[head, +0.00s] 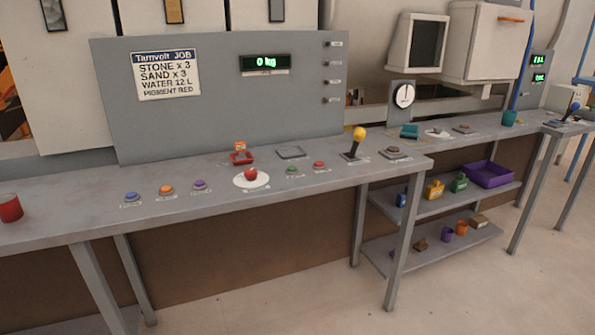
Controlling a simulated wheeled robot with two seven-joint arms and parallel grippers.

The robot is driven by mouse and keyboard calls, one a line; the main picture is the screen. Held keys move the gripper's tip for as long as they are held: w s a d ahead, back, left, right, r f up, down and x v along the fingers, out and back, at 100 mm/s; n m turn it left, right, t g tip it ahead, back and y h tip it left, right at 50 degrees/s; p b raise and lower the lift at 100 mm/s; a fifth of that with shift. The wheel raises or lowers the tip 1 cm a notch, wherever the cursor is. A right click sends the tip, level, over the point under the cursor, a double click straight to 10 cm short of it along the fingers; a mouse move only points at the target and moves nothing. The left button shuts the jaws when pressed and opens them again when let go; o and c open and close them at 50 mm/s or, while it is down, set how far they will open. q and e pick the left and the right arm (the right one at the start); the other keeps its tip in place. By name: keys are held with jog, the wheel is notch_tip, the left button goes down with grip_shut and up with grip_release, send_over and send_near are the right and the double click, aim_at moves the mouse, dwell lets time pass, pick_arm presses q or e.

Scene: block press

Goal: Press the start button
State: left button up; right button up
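Several coloured buttons sit in a row on the grey counter (60,220). They are a blue button (131,196), an orange button (166,189), a purple button (199,184), a large red button (250,174) on a white disc, a small green button (291,169) and a small red button (319,164). Their labels are too small to read, so I cannot tell from the text which is the start button. Neither of my grippers is in view.
A yellow-knobbed lever (358,138) stands right of the buttons. A job sign (166,74) and a green "0 kg" display (265,63) are on the back panel. A red can (10,208) stands at the left. Lower shelves hold a purple tray (490,181).

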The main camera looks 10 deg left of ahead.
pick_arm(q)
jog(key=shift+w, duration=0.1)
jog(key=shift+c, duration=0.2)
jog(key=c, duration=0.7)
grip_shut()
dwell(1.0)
